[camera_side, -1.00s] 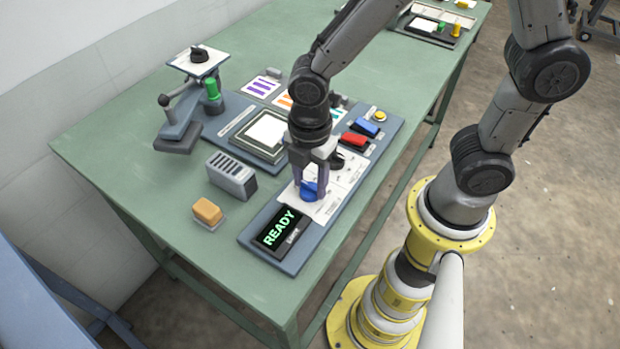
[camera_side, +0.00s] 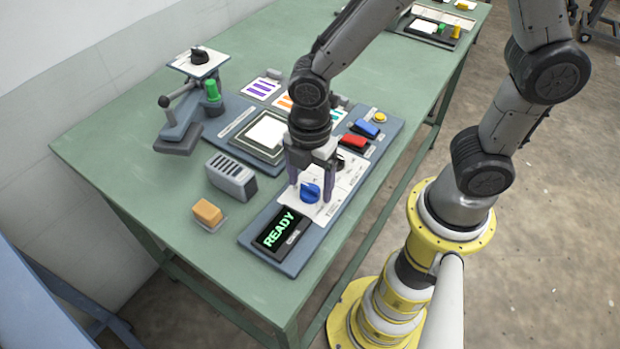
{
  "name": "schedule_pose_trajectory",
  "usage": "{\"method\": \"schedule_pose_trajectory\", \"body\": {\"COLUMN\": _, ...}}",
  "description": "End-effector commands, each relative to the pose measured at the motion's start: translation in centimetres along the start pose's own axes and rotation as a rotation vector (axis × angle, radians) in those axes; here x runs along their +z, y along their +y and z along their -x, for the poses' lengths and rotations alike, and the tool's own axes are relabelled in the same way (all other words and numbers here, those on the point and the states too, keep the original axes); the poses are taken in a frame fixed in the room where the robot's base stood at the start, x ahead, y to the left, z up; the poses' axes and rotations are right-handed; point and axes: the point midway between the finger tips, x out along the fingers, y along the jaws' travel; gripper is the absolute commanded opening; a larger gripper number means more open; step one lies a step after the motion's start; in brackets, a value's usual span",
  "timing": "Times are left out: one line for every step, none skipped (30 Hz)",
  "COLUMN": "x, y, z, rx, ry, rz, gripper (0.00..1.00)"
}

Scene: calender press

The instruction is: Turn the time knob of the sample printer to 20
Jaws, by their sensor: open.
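The sample printer (camera_side: 313,238) is a long blue-grey panel on the green table, with a dark display (camera_side: 280,232) reading READY in green at its near end. A blue knob (camera_side: 310,192) sits on a white dial plate (camera_side: 324,210) just beyond the display. Which knob is the time knob, and the dial markings, are too small to read. My gripper (camera_side: 311,188) points down over the blue knob, with its fingers open and apart on either side; whether they touch it I cannot tell.
Red (camera_side: 354,142) and blue (camera_side: 366,128) rocker switches and a yellow button (camera_side: 379,117) lie farther along the panel.

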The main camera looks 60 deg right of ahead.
Motion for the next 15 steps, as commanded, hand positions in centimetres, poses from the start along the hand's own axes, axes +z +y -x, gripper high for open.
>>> {"method": "schedule_pose_trajectory", "body": {"x": 0.0, "y": 0.0, "z": 0.0, "rx": 0.0, "ry": 0.0, "rz": 0.0, "gripper": 0.81}}
{"method": "schedule_pose_trajectory", "body": {"x": 0.0, "y": 0.0, "z": 0.1, "rx": 0.0, "ry": 0.0, "rz": -0.001, "gripper": 0.81}}
{"method": "schedule_pose_trajectory", "body": {"x": 0.0, "y": 0.0, "z": 0.3, "rx": 0.001, "ry": 0.0, "rz": -0.001, "gripper": 0.81}}
{"method": "schedule_pose_trajectory", "body": {"x": 0.0, "y": 0.1, "z": 0.6, "rx": 0.002, "ry": 0.001, "rz": -0.001, "gripper": 0.81}}
{"method": "schedule_pose_trajectory", "body": {"x": 0.0, "y": 0.1, "z": 0.9, "rx": 0.003, "ry": 0.002, "rz": -0.001, "gripper": 0.81}}
{"method": "schedule_pose_trajectory", "body": {"x": -0.1, "y": 0.1, "z": 1.4, "rx": 0.004, "ry": 0.002, "rz": -0.001, "gripper": 0.81}}
{"method": "schedule_pose_trajectory", "body": {"x": -0.1, "y": 0.2, "z": 1.9, "rx": 0.006, "ry": 0.003, "rz": -0.001, "gripper": 0.81}}
{"method": "schedule_pose_trajectory", "body": {"x": -0.1, "y": 0.1, "z": 2.4, "rx": 0.006, "ry": 0.003, "rz": -0.001, "gripper": 0.81}}
{"method": "schedule_pose_trajectory", "body": {"x": -0.1, "y": 0.1, "z": 3.1, "rx": 0.006, "ry": 0.003, "rz": -0.001, "gripper": 0.81}}
{"method": "schedule_pose_trajectory", "body": {"x": -0.1, "y": 0.2, "z": 3.8, "rx": 0.008, "ry": 0.004, "rz": -0.001, "gripper": 0.81}}
{"method": "schedule_pose_trajectory", "body": {"x": -0.1, "y": 0.2, "z": 4.4, "rx": 0.008, "ry": 0.004, "rz": -0.001, "gripper": 0.81}}
{"method": "schedule_pose_trajectory", "body": {"x": -0.1, "y": 0.2, "z": 5.3, "rx": 0.008, "ry": 0.003, "rz": 0.0, "gripper": 0.81}}
{"method": "schedule_pose_trajectory", "body": {"x": -0.1, "y": 0.1, "z": 6.0, "rx": 0.007, "ry": 0.003, "rz": 0.0, "gripper": 0.81}}
{"method": "schedule_pose_trajectory", "body": {"x": -0.1, "y": 0.1, "z": 6.7, "rx": 0.007, "ry": 0.003, "rz": 0.0, "gripper": 0.81}}
{"method": "schedule_pose_trajectory", "body": {"x": -0.1, "y": 0.2, "z": 7.6, "rx": 0.007, "ry": 0.003, "rz": 0.0, "gripper": 0.81}}
